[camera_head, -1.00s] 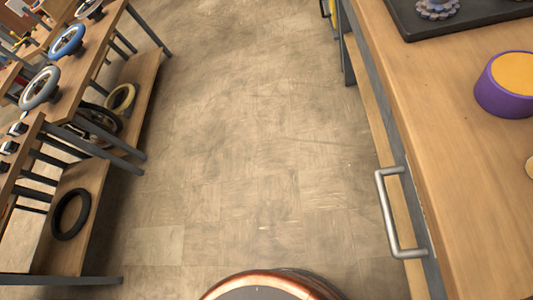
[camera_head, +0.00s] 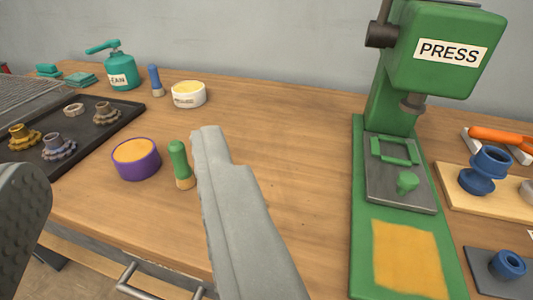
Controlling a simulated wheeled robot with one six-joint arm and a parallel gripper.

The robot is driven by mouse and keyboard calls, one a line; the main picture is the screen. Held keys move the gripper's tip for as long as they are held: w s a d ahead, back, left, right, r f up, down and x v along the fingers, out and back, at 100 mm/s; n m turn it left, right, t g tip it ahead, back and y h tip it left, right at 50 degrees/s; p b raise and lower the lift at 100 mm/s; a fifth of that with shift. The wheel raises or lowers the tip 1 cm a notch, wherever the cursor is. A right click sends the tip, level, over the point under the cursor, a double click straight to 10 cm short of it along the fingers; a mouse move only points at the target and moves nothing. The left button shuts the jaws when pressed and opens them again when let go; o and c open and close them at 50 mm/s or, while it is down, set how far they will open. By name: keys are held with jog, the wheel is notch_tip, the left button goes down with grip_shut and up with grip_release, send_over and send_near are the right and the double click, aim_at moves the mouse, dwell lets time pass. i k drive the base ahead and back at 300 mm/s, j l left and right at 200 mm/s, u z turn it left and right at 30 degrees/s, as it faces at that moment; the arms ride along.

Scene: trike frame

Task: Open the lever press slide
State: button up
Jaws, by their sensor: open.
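The green lever press (camera_head: 440,60), labelled PRESS, stands on the bench at the right of the view. A grey metal slide plate (camera_head: 385,190) sits on its green base under the ram. The plate carries a green rectangular frame (camera_head: 394,150) and a green knob (camera_head: 407,182). Only part of the press's lever shows at the top edge. My gripper (camera_head: 122,152) is open and empty, with one finger at the left edge and the other near the middle. It is in front of the bench, left of the press and apart from the slide.
A purple tin (camera_head: 136,160) and a green-handled brush (camera_head: 180,165) stand between and behind my fingers. A black tray (camera_head: 105,130) with gears lies at left. Blue parts (camera_head: 490,162) and an orange-handled tool (camera_head: 500,135) lie right of the press. Bench surface before the press is clear.

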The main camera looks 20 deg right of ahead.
aim_at(395, 175)
jog(key=z, duration=1.1)
